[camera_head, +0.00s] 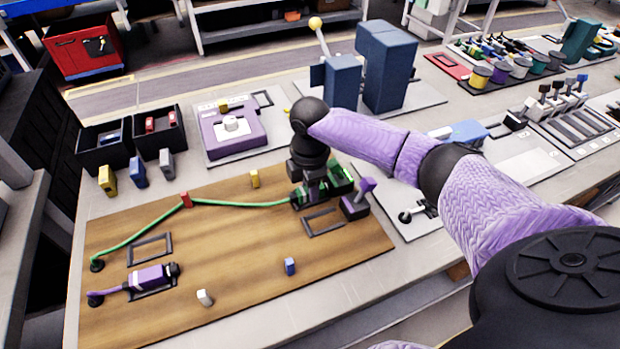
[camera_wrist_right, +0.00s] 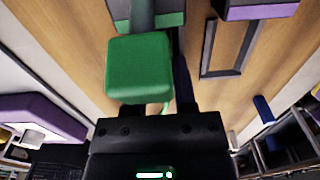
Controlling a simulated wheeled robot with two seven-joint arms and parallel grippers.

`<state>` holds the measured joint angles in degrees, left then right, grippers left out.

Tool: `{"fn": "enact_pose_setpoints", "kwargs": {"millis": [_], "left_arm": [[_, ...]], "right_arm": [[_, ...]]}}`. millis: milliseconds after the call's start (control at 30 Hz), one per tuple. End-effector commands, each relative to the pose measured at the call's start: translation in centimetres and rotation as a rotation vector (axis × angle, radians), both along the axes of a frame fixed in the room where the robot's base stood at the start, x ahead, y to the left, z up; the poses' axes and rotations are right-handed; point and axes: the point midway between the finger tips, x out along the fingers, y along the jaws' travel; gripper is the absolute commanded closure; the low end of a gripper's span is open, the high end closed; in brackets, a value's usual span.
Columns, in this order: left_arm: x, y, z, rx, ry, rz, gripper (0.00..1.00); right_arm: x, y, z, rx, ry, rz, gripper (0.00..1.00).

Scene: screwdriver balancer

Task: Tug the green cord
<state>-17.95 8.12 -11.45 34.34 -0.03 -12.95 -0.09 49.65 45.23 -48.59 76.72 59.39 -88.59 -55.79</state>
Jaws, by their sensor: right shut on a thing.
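The green cord (camera_head: 240,204) runs from a black grommet at the board's left edge, through a red clip (camera_head: 185,200), to my right gripper (camera_head: 309,195). That gripper points down over the board's right part and is shut on the cord. In the right wrist view a short piece of the cord (camera_wrist_right: 165,108) shows near the fingers. The green socket (camera_head: 342,180) sits just right of the gripper, partly hidden by it. A green block (camera_wrist_right: 138,68) on a grey stem hides the grip itself and the cord's end. My left gripper is not in view.
A purple socket with a lever (camera_head: 356,203) stands right beside the green one. A purple plug (camera_head: 150,277) lies at the board's left. The board's middle is mostly clear.

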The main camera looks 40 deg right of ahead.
Motion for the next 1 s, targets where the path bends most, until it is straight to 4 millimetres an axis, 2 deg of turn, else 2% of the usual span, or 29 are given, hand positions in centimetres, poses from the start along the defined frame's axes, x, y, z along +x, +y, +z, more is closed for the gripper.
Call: {"fn": "enact_pose_setpoints", "kwargs": {"millis": [300,533,933,967,1000], "left_arm": [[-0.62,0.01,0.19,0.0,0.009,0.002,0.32],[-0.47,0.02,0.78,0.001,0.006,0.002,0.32],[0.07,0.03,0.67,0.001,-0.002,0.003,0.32],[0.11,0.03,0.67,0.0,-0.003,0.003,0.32],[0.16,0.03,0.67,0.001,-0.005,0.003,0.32]], "right_arm": [[0.03,0.23,0.04,0.008,-0.002,0.004,1.0],[-0.03,-0.07,0.11,0.009,-0.003,0.004,1.0],[-0.05,-0.2,-0.01,0.006,-0.002,0.003,1.0],[-0.05,-0.21,-0.01,0.006,-0.002,0.003,0.61],[-0.04,-0.23,-0.01,0.005,-0.002,0.003,0.53]]}}
